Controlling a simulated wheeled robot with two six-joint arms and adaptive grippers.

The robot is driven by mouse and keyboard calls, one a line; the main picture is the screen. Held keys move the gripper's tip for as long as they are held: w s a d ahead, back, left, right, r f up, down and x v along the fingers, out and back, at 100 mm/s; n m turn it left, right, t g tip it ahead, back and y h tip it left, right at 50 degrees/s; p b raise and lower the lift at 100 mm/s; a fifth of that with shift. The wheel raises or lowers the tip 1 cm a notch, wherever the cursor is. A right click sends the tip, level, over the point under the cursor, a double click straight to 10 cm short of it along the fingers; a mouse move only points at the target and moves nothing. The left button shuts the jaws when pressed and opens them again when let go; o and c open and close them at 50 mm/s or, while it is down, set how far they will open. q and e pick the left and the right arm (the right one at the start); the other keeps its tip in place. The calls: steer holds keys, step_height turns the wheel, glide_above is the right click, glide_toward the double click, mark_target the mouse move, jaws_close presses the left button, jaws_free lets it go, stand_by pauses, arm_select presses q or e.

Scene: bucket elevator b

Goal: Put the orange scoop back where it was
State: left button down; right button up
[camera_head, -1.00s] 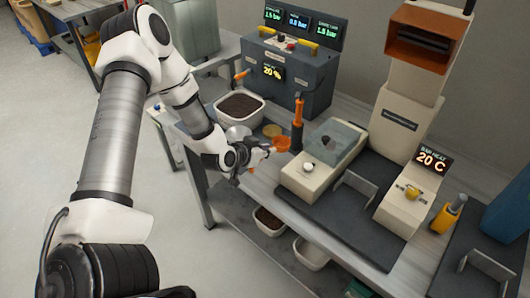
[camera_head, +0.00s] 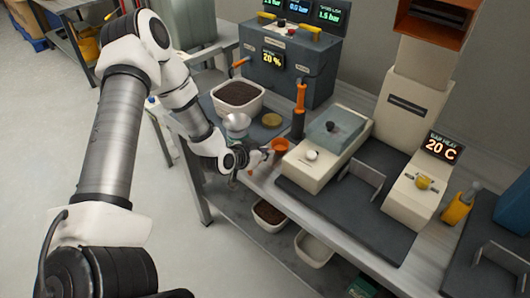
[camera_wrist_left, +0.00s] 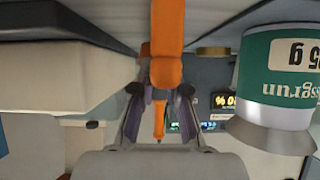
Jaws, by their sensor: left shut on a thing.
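The orange scoop (camera_head: 280,145) is at my left gripper (camera_head: 256,158) near the front edge of the bench, with its orange cup on the right side of the fingers. A small orange end shows just below the fingers. In the left wrist view, the orange scoop (camera_wrist_left: 167,40) runs down from the top between the fingers of my left gripper (camera_wrist_left: 160,95), which is shut on it. Whether the scoop touches the bench is unclear. My right gripper is out of view.
A silver cup (camera_head: 236,122) stands close behind the gripper; its green label shows in the wrist view (camera_wrist_left: 290,60). Nearby are a white tub of dark material (camera_head: 238,108), a round yellowish disc (camera_head: 271,120), an upright orange-handled tool (camera_head: 300,97) and a cream machine (camera_head: 312,160).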

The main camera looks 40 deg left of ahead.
arm_select(q)
steer(key=shift+f, duration=0.15)
steer(key=shift+f+b, duration=0.3)
steer(key=shift+f, duration=0.25)
steer(key=c, duration=1.1)
jaws_free()
steer(key=shift+s+r, duration=0.1)
